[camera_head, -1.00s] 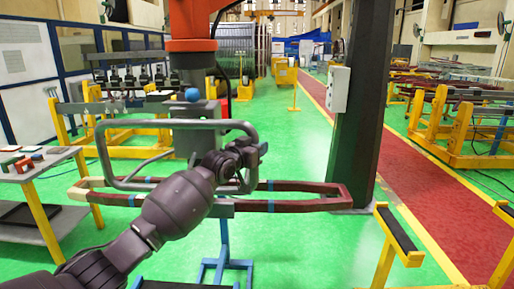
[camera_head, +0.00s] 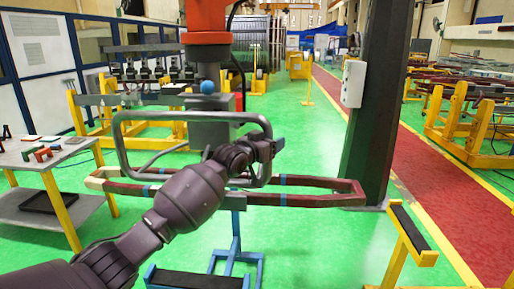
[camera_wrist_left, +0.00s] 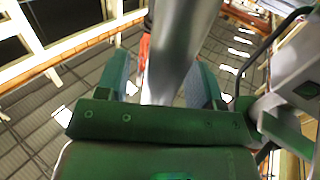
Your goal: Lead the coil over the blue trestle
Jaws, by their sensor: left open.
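The coil (camera_head: 300,200) is a long dark-red loop with blue bands and a pale left end. It hangs level under the grey head of an orange-topped lifting device (camera_head: 207,110), with a bent grey tube handle (camera_head: 120,150) around it. The blue trestle (camera_head: 236,250) stands below the coil, its dark padded top (camera_head: 195,280) at the bottom edge. The coil is above the trestle, apart from it. My left gripper (camera_head: 272,150) is at the handle's right side. In the left wrist view its open fingers (camera_wrist_left: 158,85) stand either side of the grey tube. My right gripper is not in view.
A yellow trestle (camera_head: 412,235) with a black pad stands at the right, near a dark pillar (camera_head: 380,100). A grey table (camera_head: 50,160) with small parts is at the left. Green floor (camera_head: 310,250) lies open between the blue and yellow trestles.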

